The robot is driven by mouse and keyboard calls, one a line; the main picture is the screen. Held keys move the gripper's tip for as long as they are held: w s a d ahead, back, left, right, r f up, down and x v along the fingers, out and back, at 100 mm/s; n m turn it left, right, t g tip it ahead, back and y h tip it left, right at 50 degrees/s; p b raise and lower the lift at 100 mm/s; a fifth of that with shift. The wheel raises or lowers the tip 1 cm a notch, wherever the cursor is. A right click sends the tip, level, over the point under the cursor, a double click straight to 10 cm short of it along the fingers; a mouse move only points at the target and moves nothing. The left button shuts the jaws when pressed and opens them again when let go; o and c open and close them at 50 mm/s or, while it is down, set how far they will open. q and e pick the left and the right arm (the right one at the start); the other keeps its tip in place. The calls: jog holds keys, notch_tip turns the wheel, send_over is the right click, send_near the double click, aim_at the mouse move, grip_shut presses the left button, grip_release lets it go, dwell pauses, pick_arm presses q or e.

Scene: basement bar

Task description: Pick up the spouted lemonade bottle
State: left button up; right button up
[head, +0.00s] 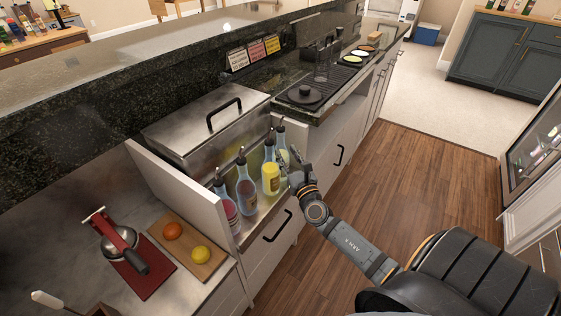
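Several bottles with dark pour spouts stand upright in a steel bottle well in front of the counter. One bottle (270,178) has a yellow body and looks like the lemonade one, though its label is too small to read. A pale bottle (281,150) stands just behind it to the right. My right gripper (289,164) is at the right side of these two bottles, its fingers apart and pointing toward them. I cannot tell whether a finger touches either bottle. Nothing is held that I can see. My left gripper is not in view.
Left of the yellow bottle stand a blue-grey bottle (246,190) and a pinkish one (227,207). A lidded steel bin (205,130) is behind them. A cutting board (190,257) with fruit and a red-based citrus press (142,278) are at lower left. Wooden floor (400,180) on the right is clear.

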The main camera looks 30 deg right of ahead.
aim_at(282, 145)
jog(key=x, duration=0.4)
jog(key=shift+w+a+r+p, duration=0.1)
jog(key=shift+a+r+p, duration=0.1)
jog(key=shift+r+p, duration=0.2)
jog(key=shift+w+d, duration=0.15)
jog(key=shift+w, duration=0.3)
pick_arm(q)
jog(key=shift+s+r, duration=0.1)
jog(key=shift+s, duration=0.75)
pick_arm(e)
jog(key=shift+c, duration=0.2)
jog(key=shift+s, duration=0.1)
grip_shut()
jog(key=shift+r, duration=0.1)
